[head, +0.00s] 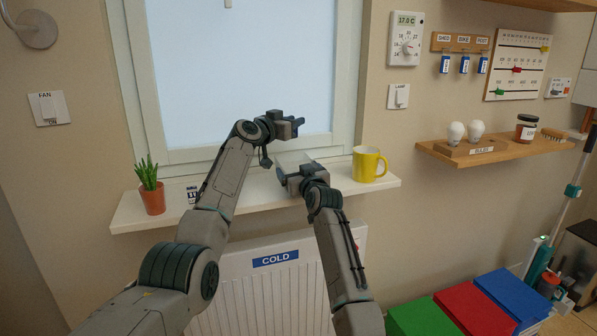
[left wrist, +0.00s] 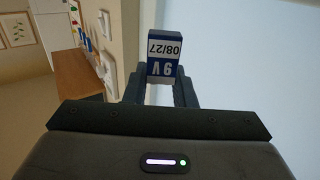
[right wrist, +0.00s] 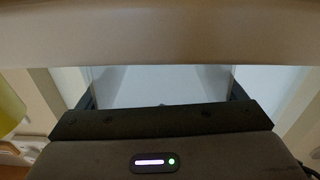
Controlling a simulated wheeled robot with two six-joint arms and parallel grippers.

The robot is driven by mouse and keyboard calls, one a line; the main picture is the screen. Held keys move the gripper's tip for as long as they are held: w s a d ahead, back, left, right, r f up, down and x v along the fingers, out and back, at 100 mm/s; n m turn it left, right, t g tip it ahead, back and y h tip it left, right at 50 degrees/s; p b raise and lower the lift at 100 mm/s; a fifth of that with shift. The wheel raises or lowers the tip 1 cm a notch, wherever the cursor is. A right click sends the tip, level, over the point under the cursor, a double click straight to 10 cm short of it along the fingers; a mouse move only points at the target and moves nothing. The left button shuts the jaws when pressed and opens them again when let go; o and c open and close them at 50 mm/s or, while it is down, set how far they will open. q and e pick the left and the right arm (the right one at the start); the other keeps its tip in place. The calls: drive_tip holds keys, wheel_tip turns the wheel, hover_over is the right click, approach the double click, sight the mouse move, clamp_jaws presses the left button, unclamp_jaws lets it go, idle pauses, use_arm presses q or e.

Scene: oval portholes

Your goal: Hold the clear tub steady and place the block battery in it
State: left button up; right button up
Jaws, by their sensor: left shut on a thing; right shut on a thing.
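My left gripper (head: 296,124) is shut on the block battery (left wrist: 162,62), a blue and white block marked "9V" and "08/27", held between the fingers in the left wrist view. In the head view the battery is hard to make out. My right gripper (head: 284,178) is lower, at the window sill, shut on the clear tub (head: 292,159). The tub's pale see-through wall (right wrist: 160,84) fills the space between the fingers in the right wrist view. The left gripper is above the tub, apart from it. The tub's inside is not clearly visible.
The white sill (head: 130,215) also carries a potted plant (head: 151,190), a small black-and-white sign (head: 192,194) by my left arm and a yellow mug (head: 368,164) right of the tub. The window (head: 255,65) is close behind. A radiator (head: 265,300) is below.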

use_arm(q)
drive_tip(key=shift+f, duration=3.9)
drive_tip(key=shift+s+d+f, duration=0.1)
drive_tip(key=shift+s+f, duration=0.05)
drive_tip(key=shift+f, duration=0.9)
use_arm(e)
drive_tip(key=shift+s+r, duration=0.1)
use_arm(q)
drive_tip(key=o, duration=1.1)
drive_tip(key=shift+f, duration=0.1)
drive_tip(key=shift+c, duration=0.2)
drive_tip(key=shift+s, duration=0.1)
drive_tip(key=shift+r+v, duration=0.25)
drive_tip(key=shift+v, duration=1.1)
use_arm(e)
drive_tip(key=shift+d, duration=0.25)
use_arm(q)
drive_tip(key=v, duration=0.2)
drive_tip(key=r+v, duration=0.1)
drive_tip(key=v, duration=0.1)
drive_tip(key=shift+s+a, duration=0.25)
drive_tip(key=shift+a, duration=0.15)
use_arm(e)
drive_tip(key=shift+a, duration=0.15)
use_arm(q)
drive_tip(key=shift+s+a+r, duration=0.15)
drive_tip(key=shift+a, duration=0.1)
use_arm(e)
drive_tip(key=shift+a, duration=0.15)
